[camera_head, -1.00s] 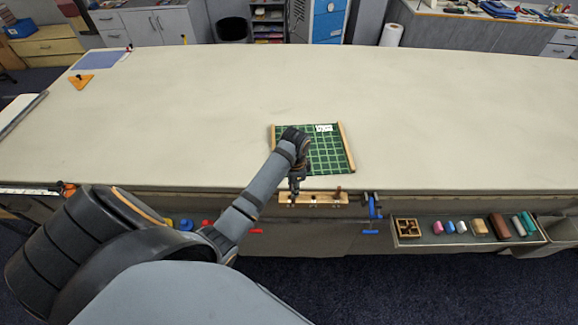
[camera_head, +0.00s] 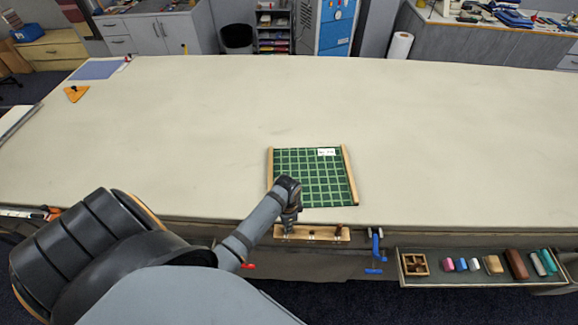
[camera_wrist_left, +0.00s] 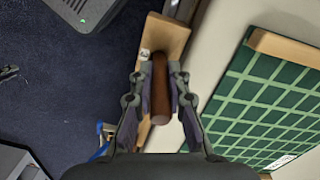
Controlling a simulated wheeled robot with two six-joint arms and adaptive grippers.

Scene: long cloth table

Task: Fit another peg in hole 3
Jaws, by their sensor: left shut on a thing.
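My left gripper (camera_head: 289,224) is over the left end of the wooden peg rack (camera_head: 324,237) at the table's front edge. In the left wrist view the gripper (camera_wrist_left: 161,82) is shut on a brown peg (camera_wrist_left: 160,95), and the rack (camera_wrist_left: 165,38) lies beneath it. Whether the held peg's end is in a hole or above it, I cannot tell. A dark reddish peg (camera_head: 338,229) stands near the rack's right end. Hole numbers are too small to read, and the arm hides the rack's left part. My right gripper is not in view.
A green gridded board (camera_head: 310,180) with wooden side rails lies just behind the rack. A blue clamp (camera_head: 376,246) is to the rack's right. A tray (camera_head: 452,279) of coloured pieces hangs at the front right. The cloth table (camera_head: 430,140) is otherwise mostly clear.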

